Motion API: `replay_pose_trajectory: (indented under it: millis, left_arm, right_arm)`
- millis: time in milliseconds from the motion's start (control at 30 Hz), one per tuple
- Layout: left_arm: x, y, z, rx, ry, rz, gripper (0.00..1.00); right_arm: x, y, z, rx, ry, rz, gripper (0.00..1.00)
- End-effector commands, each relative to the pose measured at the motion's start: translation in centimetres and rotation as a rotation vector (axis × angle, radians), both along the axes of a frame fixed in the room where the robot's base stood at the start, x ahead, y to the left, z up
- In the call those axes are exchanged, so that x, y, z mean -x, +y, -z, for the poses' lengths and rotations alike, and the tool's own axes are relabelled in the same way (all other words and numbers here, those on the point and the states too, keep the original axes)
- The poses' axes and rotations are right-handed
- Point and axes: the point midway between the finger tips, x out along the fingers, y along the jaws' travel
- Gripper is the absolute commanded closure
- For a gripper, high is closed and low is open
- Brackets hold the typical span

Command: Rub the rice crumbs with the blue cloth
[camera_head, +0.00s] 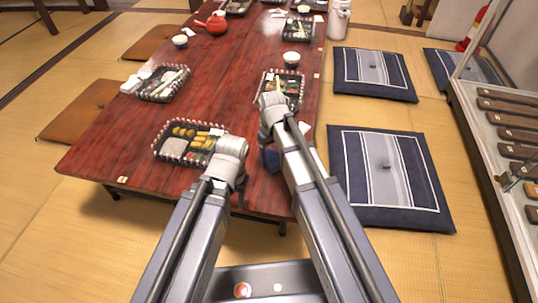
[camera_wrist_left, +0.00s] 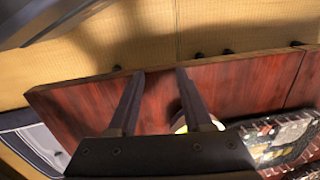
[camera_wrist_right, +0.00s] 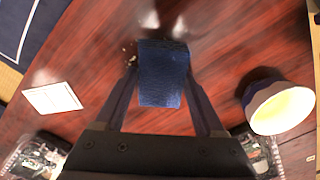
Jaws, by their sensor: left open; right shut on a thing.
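The blue cloth (camera_wrist_right: 162,80) is between the fingers of my right gripper (camera_wrist_right: 160,66) in the right wrist view, which is shut on it close over the red-brown table (camera_wrist_right: 215,75). Small white crumbs (camera_wrist_right: 130,54) lie on the wood beside the cloth, near the left fingertip. Any crumbs under the cloth are hidden. In the head view my right arm covers most of this spot; a dark blue patch (camera_head: 268,158) shows beside it, cloth or bowl, I cannot tell. My left gripper (camera_wrist_left: 160,72) is open and empty near the table's front edge.
Lunch trays stand at front left (camera_head: 165,158) and farther back (camera_head: 270,78). A cushion (camera_head: 385,180) lies right of the table. The table's front left corner is clear.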

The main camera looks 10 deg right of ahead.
Motion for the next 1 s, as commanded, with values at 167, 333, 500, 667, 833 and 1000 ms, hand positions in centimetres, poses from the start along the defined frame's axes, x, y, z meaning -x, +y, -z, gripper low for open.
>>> replay_pose_trajectory:
  millis: [167,333,500,667,833,1000]
  left_arm:
    - [0.0,0.0,0.1,0.000,0.000,0.000,0.50]
    - [0.0,0.0,0.2,0.000,0.000,0.000,0.50]
    - [0.0,0.0,0.3,0.000,0.000,0.000,0.50]
    - [0.0,0.0,0.3,0.000,0.000,0.000,0.50]
    - [0.0,0.0,0.2,0.000,0.000,0.000,0.50]
    - [0.0,0.0,0.1,0.000,0.000,0.000,0.50]
  right_arm:
    - [0.4,-1.0,0.1,0.000,0.000,0.002,0.73]
    - [0.8,-2.4,0.2,0.001,0.000,0.002,0.73]
    - [1.0,-3.2,0.3,0.002,0.000,0.002,0.73]
    - [1.1,-3.4,0.3,0.004,0.001,0.002,0.73]
    - [1.4,-4.3,0.2,0.005,0.001,0.003,0.73]
    - [1.8,-5.6,0.1,0.004,0.001,0.004,0.73]
